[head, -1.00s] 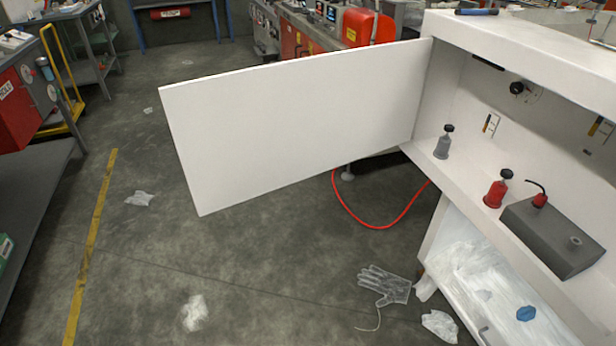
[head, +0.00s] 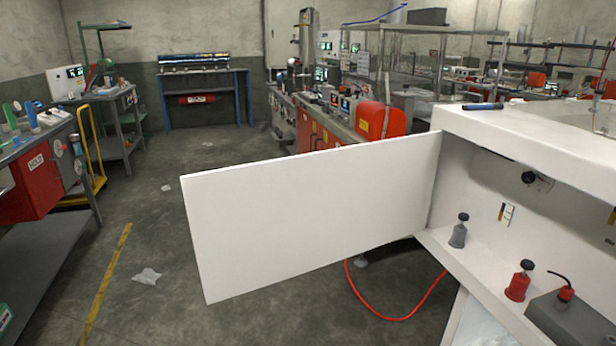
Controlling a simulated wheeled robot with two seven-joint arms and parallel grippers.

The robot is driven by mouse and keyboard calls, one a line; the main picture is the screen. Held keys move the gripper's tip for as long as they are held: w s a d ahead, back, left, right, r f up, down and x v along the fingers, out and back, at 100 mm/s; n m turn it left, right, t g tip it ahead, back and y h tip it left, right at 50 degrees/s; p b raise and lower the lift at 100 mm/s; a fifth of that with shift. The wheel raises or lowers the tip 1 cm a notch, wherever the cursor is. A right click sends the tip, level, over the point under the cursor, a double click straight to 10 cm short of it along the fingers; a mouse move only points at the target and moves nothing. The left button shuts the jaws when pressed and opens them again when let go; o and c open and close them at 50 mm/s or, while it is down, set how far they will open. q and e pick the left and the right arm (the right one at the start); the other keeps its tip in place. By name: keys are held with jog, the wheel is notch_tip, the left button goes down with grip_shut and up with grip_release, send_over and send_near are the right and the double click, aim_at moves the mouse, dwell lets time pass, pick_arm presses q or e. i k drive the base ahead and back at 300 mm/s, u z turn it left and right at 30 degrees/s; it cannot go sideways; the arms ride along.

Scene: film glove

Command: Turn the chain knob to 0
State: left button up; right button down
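A small black knob (head: 529,177) sits on the back wall inside the white cabinet at the right, with faint dial marks beside it. I cannot read its setting or any label, so I cannot tell if it is the chain knob. The cabinet's white door (head: 310,215) stands wide open to the left. Neither of my grippers shows in the head view.
A red hose (head: 395,318) lies on the floor below the door. Open floor lies to the left, with a plastic scrap (head: 147,276).

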aim_at(526, 178)
jog(key=k, duration=0.5)
jog(key=u, duration=1.25)
jog(key=i, duration=3.6)
jog(key=z, duration=3.75)
jog(key=i, duration=0.5)
